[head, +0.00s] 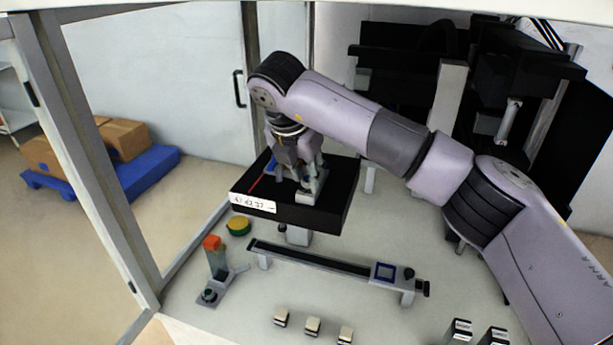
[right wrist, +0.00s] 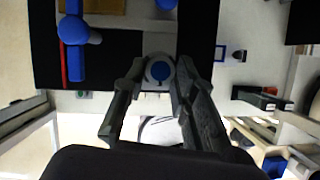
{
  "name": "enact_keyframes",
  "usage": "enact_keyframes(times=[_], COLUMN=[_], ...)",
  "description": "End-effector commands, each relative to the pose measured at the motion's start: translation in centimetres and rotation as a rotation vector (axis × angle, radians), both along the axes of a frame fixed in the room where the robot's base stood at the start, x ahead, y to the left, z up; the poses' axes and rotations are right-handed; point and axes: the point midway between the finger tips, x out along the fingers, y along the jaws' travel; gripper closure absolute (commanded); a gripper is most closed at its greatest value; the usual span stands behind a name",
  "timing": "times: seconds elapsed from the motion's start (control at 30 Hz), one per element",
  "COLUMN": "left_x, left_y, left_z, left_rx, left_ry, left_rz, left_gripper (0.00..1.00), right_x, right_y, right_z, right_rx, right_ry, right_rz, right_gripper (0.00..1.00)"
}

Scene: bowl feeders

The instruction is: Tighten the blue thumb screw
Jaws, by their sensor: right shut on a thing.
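My right gripper (head: 300,172) reaches down onto the black block-like feeder (head: 325,205) in the head view. In the head view the gripper hides the screw. My left gripper is in neither view.
A blue lever with a round knob (right wrist: 75,29) and a red strip (right wrist: 63,58) lie beside the screw. A rail (head: 330,263), a signal lamp with orange top (head: 212,243), a yellow-green button (head: 238,225) and small blocks (head: 313,325) stand on the pale table.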

Motion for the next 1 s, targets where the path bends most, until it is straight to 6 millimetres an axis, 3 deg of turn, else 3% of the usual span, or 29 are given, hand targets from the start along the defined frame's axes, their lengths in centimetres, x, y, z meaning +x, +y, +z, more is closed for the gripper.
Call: enact_keyframes(times=[0.37,0.4,0.67,1.0], left_x=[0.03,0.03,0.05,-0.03], left_y=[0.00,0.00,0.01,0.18], left_z=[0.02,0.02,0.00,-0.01], left_rx=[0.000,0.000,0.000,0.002], left_ry=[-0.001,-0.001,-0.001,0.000], left_rz=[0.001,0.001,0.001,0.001], left_gripper=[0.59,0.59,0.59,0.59], right_x=[0.14,0.14,0.06,-0.04], right_y=[-0.05,-0.05,-0.02,0.07], right_z=[0.28,0.28,0.13,0.35], right_rx=[0.001,0.001,0.000,0.001], right_ry=[-0.006,-0.006,-0.004,-0.003], right_rz=[-0.004,-0.004,-0.002,-0.001], right_gripper=[1.00,0.72,0.54,0.54])
